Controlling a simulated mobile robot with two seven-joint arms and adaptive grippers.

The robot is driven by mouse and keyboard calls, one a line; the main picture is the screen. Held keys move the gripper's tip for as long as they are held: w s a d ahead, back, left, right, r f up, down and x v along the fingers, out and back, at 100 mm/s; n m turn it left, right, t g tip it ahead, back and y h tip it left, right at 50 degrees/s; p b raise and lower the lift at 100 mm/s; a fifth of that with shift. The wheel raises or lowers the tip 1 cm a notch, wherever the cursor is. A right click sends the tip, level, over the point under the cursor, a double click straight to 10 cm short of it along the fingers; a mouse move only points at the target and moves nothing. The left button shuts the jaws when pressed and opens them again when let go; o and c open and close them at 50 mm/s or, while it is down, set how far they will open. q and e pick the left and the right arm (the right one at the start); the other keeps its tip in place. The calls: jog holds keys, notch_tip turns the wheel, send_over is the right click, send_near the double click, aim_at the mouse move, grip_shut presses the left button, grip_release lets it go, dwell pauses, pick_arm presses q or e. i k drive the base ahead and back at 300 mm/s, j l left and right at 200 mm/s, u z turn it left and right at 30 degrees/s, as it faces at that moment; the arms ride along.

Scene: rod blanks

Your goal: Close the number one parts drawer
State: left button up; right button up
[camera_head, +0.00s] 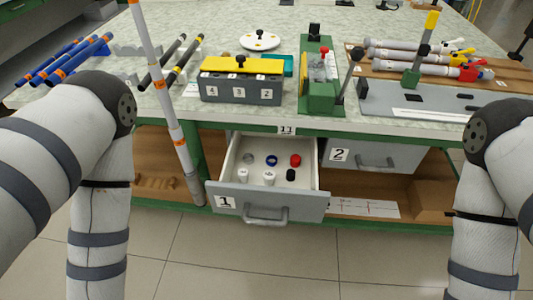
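The number one parts drawer (238,202) is pulled out from under the workbench, with a grey front, a "1" label at its left and a grey bar handle (265,219). Its white inside shows several small parts, among them a red one (295,160), a blue ring (271,160), a black one (291,175) and white ones (268,178). The number two drawer (390,153) to its right looks shut. My arms show at the left and right edges, pointing down on either side of the drawer. Both grippers are out of the picture.
On the green-framed bench (330,125) stand a grey box with a yellow lid (240,88), a green fixture (319,85) and a grey plate (430,103). A long white and orange rod (163,90) leans against the bench left of the drawer. The floor in front is clear.

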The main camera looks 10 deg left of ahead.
aim_at(301, 199)
jog(key=k+l, duration=0.3)
jog(key=l, duration=0.15)
jog(key=k+l, duration=0.3)
jog(key=l, duration=0.15)
jog(key=u, duration=0.05)
